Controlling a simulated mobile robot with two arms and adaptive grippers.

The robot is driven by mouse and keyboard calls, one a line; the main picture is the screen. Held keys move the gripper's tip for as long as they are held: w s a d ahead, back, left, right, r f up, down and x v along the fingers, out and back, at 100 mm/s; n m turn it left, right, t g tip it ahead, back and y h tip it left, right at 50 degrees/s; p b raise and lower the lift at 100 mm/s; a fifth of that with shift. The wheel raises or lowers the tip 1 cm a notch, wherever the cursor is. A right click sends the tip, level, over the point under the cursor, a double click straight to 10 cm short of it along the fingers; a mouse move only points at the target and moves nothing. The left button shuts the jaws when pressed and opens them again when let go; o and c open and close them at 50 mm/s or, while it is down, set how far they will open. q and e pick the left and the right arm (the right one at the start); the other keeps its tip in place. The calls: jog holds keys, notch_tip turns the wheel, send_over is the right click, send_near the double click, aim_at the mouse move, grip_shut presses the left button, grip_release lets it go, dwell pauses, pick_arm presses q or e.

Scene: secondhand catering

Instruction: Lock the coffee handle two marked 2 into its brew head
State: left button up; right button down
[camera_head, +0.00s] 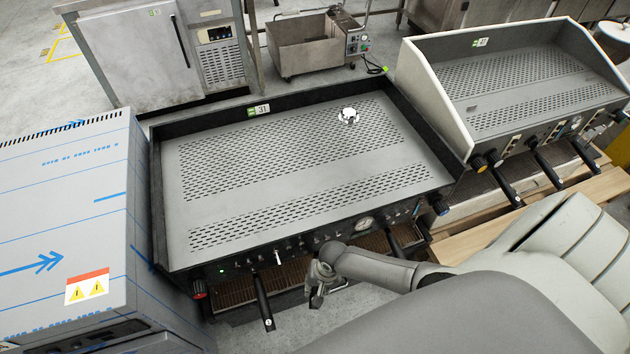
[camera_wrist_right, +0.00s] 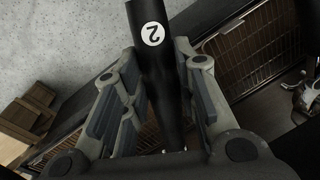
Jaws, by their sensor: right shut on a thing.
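The coffee handle marked 2 (camera_wrist_right: 165,75) is a black grip with a white round label, standing between the two fingers of my right gripper (camera_wrist_right: 157,60) in the wrist view. The gripper is shut on it. In the head view my right gripper (camera_head: 317,294) is in front of the coffee machine tagged 31 (camera_head: 310,215), just below its front panel. The handle cannot be made out there. The brew head is hidden under the machine's front, so I cannot tell how the handle sits in it. My left gripper is not in view.
Another black handle (camera_head: 263,302) juts from the machine's front at left, and one (camera_head: 396,246) at right, close to my arm. A wrapped steel cabinet (camera_head: 75,220) stands tight on the left. A second machine (camera_head: 530,85) stands at right. A white-and-black object (camera_head: 348,116) lies on top.

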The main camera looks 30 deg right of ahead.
jog(key=shift+d+r, duration=0.1)
jog(key=shift+s+d+n, duration=0.2)
jog(key=shift+d+n, duration=0.1)
jog(key=shift+s+d, duration=0.1)
jog(key=shift+d, duration=0.05)
dwell(0.6)
jog(key=shift+s+d+n, duration=0.15)
jog(key=shift+d+n, duration=0.15)
jog(key=shift+n, duration=0.1)
dwell(0.4)
jog(key=shift+s+d+n+p, duration=0.2)
jog(key=shift+d+n+p, duration=0.1)
jog(key=shift+d, duration=0.05)
jog(key=shift+d, duration=0.2)
jog(key=shift+s+d+n, duration=0.25)
jog(key=shift+d+n, duration=0.1)
jog(key=shift+n, duration=0.05)
